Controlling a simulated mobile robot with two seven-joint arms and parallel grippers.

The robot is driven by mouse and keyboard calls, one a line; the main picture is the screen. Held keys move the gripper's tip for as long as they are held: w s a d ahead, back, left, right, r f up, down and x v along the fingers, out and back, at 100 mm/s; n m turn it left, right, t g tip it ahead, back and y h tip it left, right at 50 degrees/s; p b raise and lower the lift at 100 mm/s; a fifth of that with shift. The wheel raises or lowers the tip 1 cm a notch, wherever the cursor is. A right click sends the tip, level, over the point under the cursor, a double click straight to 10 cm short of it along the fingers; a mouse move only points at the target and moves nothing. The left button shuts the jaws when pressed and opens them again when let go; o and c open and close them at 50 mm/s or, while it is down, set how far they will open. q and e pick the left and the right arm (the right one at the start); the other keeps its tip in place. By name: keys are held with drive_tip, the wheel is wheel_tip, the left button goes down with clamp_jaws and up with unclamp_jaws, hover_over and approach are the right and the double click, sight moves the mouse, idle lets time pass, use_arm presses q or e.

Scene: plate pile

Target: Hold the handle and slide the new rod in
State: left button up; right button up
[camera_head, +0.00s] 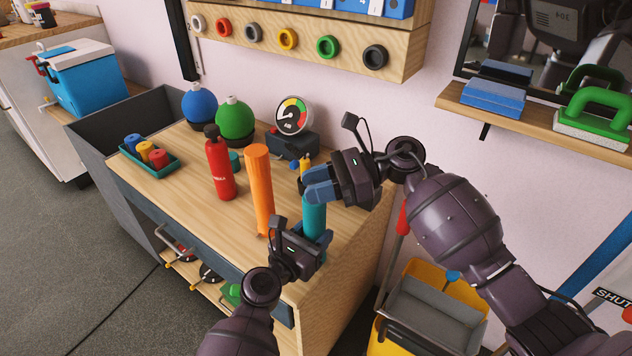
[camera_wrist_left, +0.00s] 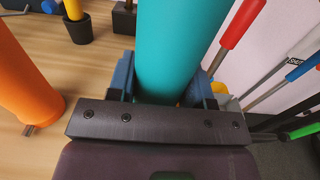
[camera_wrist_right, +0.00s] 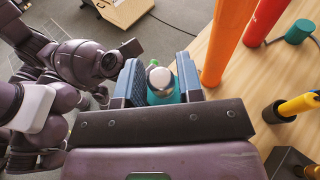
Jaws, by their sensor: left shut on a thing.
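The teal handle (camera_head: 313,217) is a thick cylinder standing upright near the table's right edge, and fills the middle of the left wrist view (camera_wrist_left: 178,45). My left gripper (camera_head: 305,240) is shut on its lower part, with a blue finger on each side. My right gripper (camera_head: 318,187) is at the handle's top, coming from the right. In the right wrist view, teal and a pale rounded end (camera_wrist_right: 160,80) show between its fingers. I cannot tell whether it grips anything. No separate rod can be made out; the fingers hide the handle's top.
An orange cylinder (camera_head: 259,190) and a red bottle (camera_head: 218,165) stand left of the handle on the wooden table (camera_head: 190,208). A pressure gauge (camera_head: 292,116) and a small yellow-handled tool (camera_head: 305,160) are behind. A yellow cart (camera_head: 440,290) stands to the right, below the table.

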drive_tip(key=o, duration=0.4)
drive_tip(key=shift+c, duration=0.2)
drive_tip(key=v, duration=1.2)
use_arm(q)
drive_tip(key=o, duration=1.2)
drive_tip(key=shift+s, duration=0.1)
